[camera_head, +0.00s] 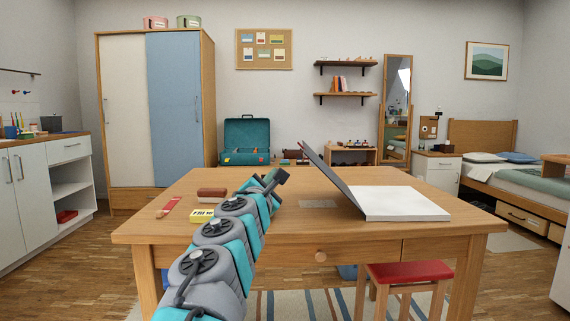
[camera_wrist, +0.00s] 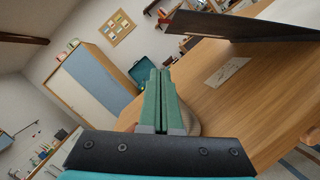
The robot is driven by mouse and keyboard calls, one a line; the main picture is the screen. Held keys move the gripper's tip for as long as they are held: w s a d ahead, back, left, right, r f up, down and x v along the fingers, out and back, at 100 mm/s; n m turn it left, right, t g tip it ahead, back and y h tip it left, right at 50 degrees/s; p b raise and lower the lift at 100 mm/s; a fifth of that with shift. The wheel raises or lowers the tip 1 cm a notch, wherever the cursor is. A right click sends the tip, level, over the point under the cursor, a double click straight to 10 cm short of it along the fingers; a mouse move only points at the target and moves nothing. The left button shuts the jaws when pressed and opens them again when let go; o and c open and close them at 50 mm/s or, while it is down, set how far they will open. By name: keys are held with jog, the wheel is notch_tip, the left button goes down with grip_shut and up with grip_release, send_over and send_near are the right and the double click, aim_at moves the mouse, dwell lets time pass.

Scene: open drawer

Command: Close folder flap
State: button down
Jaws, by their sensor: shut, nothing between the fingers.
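The folder (camera_head: 404,204) lies on the right half of the wooden table. Its light base is flat. Its dark flap (camera_head: 331,177) stands open, tilted up and leaning to the left. In the wrist view the flap (camera_wrist: 235,26) crosses the upper right. My gripper (camera_head: 272,183) is left of the flap, apart from it, over the table. In the wrist view its green fingers (camera_wrist: 158,95) are together and hold nothing. The fingertips are hard to make out in the head view.
The wooden table (camera_head: 280,228) also bears a brown block (camera_head: 211,192), a yellow box (camera_head: 202,216), a red item (camera_head: 170,206) and a flat grey card (camera_head: 318,204). A red stool (camera_head: 410,272) stands at the front. The tabletop between my gripper and the folder is mostly clear.

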jog(key=w+d+r, duration=0.4)
jog(key=w+d, duration=0.1)
jog(key=w, duration=0.4)
jog(key=shift+w+d+r, duration=0.15)
jog(key=shift+w+r, duration=0.05)
jog(key=shift+r, duration=0.05)
dwell(0.3)
dwell(0.4)
